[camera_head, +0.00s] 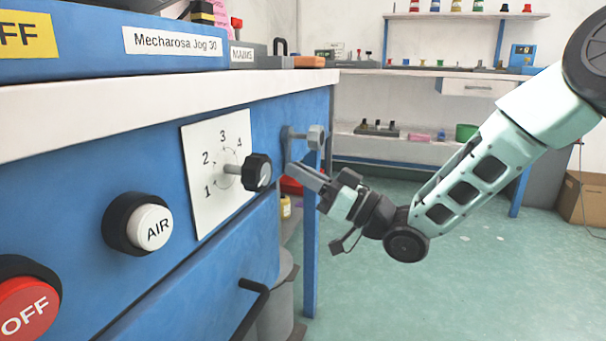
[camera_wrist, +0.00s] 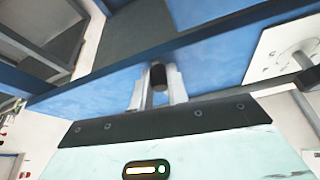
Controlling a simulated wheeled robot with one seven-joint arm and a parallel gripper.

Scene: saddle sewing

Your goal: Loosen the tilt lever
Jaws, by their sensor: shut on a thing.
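The tilt lever (camera_head: 287,146) is a grey part on the blue front panel, right of the numbered dial; it hangs down from its pivot. My gripper (camera_head: 297,172) reaches in from the right, with its fingertips at the lever's lower end. In the wrist view my gripper (camera_wrist: 157,82) has its two pale fingers closed around a dark rounded end (camera_wrist: 159,76), which looks like the lever's handle, against the blue panel. The fingers hide part of the lever.
A black dial knob (camera_head: 257,172) sticks out left of the lever, on a white 1-to-4 plate (camera_head: 205,190). A black handle (camera_head: 252,311) juts out below. Open floor lies right.

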